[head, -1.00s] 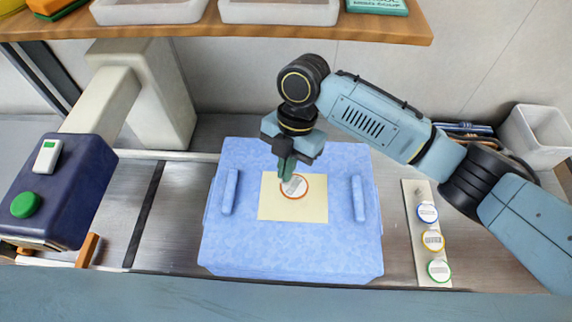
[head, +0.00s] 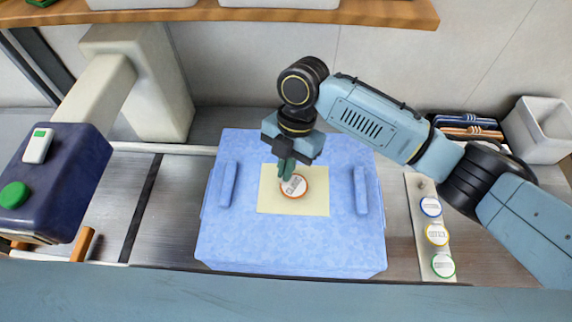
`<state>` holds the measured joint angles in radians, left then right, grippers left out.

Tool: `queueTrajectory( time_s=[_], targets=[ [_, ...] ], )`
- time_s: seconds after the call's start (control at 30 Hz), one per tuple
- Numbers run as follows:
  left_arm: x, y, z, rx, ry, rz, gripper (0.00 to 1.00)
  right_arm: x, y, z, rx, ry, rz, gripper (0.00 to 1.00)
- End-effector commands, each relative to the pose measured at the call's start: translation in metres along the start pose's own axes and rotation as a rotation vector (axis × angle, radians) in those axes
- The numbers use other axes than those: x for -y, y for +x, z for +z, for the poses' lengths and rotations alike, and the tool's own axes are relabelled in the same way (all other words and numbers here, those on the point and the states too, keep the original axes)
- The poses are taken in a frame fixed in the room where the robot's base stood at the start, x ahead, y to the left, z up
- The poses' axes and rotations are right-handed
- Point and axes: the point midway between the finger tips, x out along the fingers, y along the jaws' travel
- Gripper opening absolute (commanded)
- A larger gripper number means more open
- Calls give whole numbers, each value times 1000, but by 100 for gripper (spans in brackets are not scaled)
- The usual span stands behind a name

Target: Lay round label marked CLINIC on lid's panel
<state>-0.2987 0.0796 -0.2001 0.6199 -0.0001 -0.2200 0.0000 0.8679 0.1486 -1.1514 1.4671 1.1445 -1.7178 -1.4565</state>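A blue lidded box (head: 290,243) stands on the counter, with a pale yellow panel (head: 268,205) on its lid. A round white label with an orange rim (head: 294,187) shows face-up over the panel's upper middle; its print is too small to read. My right gripper (head: 286,170) points down at the label's upper left edge. Its fingertips overlap or touch that edge, and I cannot tell whether they grip it. The ends of the fingers look close together. My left gripper is not in view.
A pale strip (head: 412,200) at the right holds three round labels with blue (head: 431,206), yellow (head: 437,234) and green (head: 443,265) rims. Raised handles (head: 228,185) flank the panel. A dark blue device (head: 62,180) stands left, a white bin (head: 540,132) right, a wooden shelf (head: 300,14) behind.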

Motion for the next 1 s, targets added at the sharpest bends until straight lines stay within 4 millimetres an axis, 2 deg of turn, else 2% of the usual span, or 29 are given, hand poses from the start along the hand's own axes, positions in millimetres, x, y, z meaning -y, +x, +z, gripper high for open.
queueTrajectory(
  time_s=[0.73, 0.93, 1.0],
  targets=[
    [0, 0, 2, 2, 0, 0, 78, 0, 6, 3, 0, 0, 0, 0],
    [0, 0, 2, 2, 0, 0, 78, 0, 6, 3, 0, 0, 0, 26],
    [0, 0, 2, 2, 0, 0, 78, 0, 6, 3, 0, 0, 0, 28]
  ],
)
